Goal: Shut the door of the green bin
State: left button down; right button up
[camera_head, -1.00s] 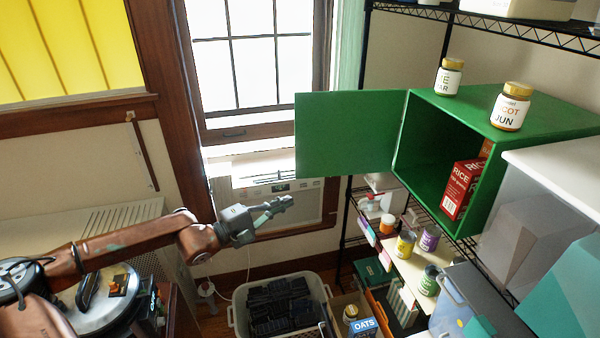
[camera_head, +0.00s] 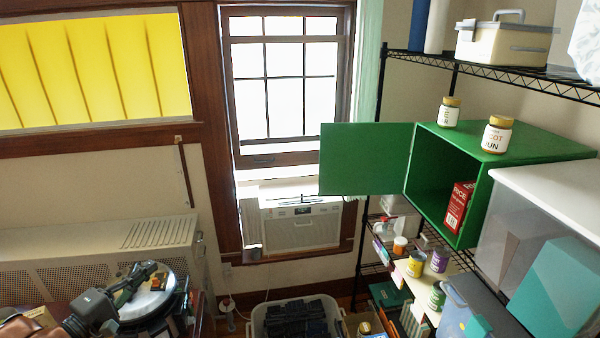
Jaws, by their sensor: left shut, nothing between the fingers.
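The green bin (camera_head: 540,141) sits on the wire shelf at the right, with its front open. Its flat green door (camera_head: 366,160) stands wide open, swung out to the left of the opening in front of the window. A red rice box (camera_head: 459,206) stands inside the bin. My left gripper (camera_head: 146,272) is at the lower left, shut and empty, far from the door. It overlaps a round silver-rimmed object in the picture. My right gripper is not in view.
Two jars (camera_head: 497,134) stand on top of the bin. A white-lidded clear container (camera_head: 555,185) stands close to its right. An air conditioner (camera_head: 300,226) sits in the window behind the door.

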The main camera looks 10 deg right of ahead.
aim_at(356, 159)
jog(key=z, duration=0.1)
jog(key=i, duration=0.9)
jog(key=z, duration=0.75)
jog(key=i, duration=0.5)
jog(key=z, duration=0.25)
